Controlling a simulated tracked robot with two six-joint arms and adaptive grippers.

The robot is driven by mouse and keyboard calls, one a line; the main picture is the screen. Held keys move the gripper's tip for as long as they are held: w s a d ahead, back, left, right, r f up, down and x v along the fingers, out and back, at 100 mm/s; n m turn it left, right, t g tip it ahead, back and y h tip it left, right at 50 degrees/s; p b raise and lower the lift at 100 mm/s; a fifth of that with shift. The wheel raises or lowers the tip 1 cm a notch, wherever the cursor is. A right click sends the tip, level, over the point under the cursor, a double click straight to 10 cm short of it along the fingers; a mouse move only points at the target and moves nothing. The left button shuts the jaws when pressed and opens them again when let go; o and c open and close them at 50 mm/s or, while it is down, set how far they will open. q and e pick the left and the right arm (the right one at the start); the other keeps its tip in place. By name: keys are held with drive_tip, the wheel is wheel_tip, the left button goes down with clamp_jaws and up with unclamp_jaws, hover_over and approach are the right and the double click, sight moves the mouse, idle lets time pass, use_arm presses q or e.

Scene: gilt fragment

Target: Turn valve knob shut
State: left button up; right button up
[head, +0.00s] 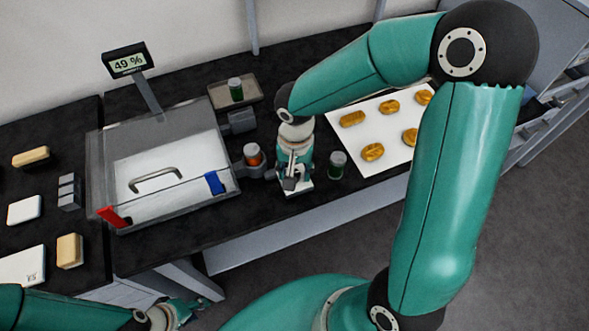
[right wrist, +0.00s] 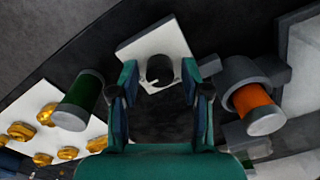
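A dark round knob (right wrist: 160,70) with a small pale mark stands on a white square plate (right wrist: 183,45) in the right wrist view; it looks like the valve knob. The plate also shows in the head view (head: 298,190), under my right gripper (head: 291,178). In the right wrist view my right gripper (right wrist: 160,95) has its fingers apart, with the knob showing between and beyond their tips. Contact with the knob cannot be told. My left gripper (head: 186,308) is low at the bottom left of the head view, off the bench; its finger opening is unclear.
An orange-filled jar (head: 253,155) sits in a grey holder beside the clear chamber (head: 100,165). A green jar (head: 337,164) stands close right of my right gripper. A white sheet (head: 345,104) holds several gold pieces. A display (head: 127,64) reads 49 %.

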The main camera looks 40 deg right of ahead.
clamp_jaws()
drive_tip(key=shift+n, duration=0.3)
drive_tip(key=n+b, duration=0.1)
drive_tip(key=n, duration=0.1)
drive_tip(key=shift+n, duration=0.3)
drive_tip(key=n+b, duration=0.1)
drive_tip(key=n, duration=0.2)
drive_tip(key=shift+n, duration=0.3)
drive_tip(key=n, duration=0.5)
drive_tip(key=shift+w, duration=0.1)
drive_tip(key=n, duration=0.6)
drive_tip(key=shift+r, duration=0.1)
